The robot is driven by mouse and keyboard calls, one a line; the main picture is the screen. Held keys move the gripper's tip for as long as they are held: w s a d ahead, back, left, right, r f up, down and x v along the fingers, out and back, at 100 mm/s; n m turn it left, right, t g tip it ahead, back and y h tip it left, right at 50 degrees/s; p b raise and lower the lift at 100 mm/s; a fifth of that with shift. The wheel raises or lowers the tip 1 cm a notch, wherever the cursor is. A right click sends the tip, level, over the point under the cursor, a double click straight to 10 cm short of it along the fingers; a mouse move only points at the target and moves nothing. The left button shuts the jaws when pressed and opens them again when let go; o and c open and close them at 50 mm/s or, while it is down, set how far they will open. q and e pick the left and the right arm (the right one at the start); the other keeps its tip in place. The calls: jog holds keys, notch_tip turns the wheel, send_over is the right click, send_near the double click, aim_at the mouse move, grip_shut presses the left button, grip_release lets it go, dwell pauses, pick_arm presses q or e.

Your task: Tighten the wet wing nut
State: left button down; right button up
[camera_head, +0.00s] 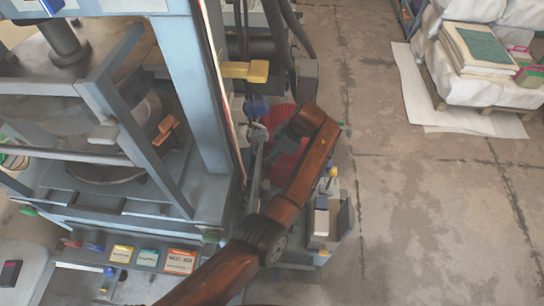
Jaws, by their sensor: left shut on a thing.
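My left arm, brown, comes in from the bottom and reaches up beside the blue-grey press (190,70). Its wrist bends at the top, near a red ribbed part. My left gripper (257,134) appears as small grey parts at the press's right side, partly hidden. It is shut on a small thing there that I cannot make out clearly. A blue knob (257,108) sits just above it. I cannot pick out the wet wing nut with certainty. My right gripper is not in view.
An orange-brown part (167,130) sits on the press frame. Labelled boxes (180,261) line its lower front. A yellow part (246,71) and dark hoses (280,35) are behind. A wrapped pallet with books (482,48) stands at upper right. The floor at right is clear.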

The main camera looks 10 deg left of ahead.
pick_arm(q)
jog(key=c, duration=2.3)
grip_release()
jog(key=shift+c, duration=0.2)
jog(key=shift+r, duration=0.1)
jog(key=v, duration=1.1)
jog(key=shift+d+r, duration=0.15)
jog(key=shift+r, duration=0.2)
